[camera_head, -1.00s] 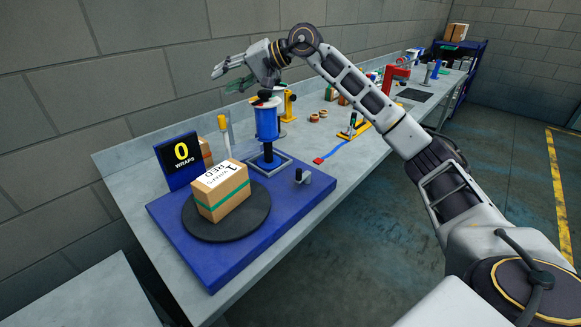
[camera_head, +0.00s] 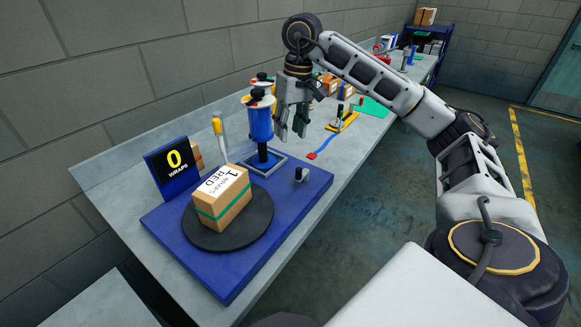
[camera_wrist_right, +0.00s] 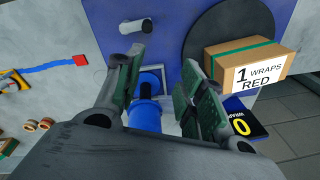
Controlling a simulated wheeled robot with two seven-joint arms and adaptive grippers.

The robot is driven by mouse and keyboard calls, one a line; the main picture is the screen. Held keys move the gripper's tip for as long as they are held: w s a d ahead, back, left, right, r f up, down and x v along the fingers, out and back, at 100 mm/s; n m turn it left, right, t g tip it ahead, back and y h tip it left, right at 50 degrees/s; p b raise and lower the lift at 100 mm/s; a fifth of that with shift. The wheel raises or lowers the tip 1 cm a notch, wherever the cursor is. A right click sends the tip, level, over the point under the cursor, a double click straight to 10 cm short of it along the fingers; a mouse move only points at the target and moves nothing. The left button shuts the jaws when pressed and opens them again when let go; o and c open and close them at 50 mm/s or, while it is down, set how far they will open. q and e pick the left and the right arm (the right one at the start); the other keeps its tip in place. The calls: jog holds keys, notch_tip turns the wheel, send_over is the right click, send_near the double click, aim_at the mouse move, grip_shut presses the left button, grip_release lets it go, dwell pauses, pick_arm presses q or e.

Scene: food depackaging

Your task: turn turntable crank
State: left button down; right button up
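The turntable (camera_head: 258,228) is a dark round disc on a blue base (camera_head: 166,223). A cardboard box (camera_head: 221,200) with a green band and a "1 wraps red" label sits on it, also seen in the right wrist view (camera_wrist_right: 254,60). The crank (camera_head: 299,175), a small grey handle, stands on the base's right side; it also shows in the right wrist view (camera_wrist_right: 136,26). My right gripper (camera_head: 290,132) points down, open and empty, above and behind the crank, beside the blue spool post (camera_head: 259,124). In the right wrist view its fingers (camera_wrist_right: 160,75) are apart. My left gripper is out of view.
A "0 wraps" display (camera_head: 173,167) stands at the base's back left. A yellow-capped stick (camera_head: 218,128) stands near the spool. A blue strip with a red end (camera_head: 312,155) and a yellow tool (camera_head: 344,121) lie farther along the grey bench (camera_head: 110,200).

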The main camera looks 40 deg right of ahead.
aim_at(299, 168)
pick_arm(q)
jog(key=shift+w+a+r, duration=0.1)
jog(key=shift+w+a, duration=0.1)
pick_arm(e)
jog(key=shift+s+d+f+g+h, duration=0.1)
jog(key=shift+s+d+g+h, duration=0.35)
jog(key=shift+s+d, duration=0.5)
jog(key=shift+s+a, duration=0.1)
notch_tip(299, 168, down, 12)
jog(key=shift+r, duration=0.1)
jog(key=shift+f, duration=0.95)
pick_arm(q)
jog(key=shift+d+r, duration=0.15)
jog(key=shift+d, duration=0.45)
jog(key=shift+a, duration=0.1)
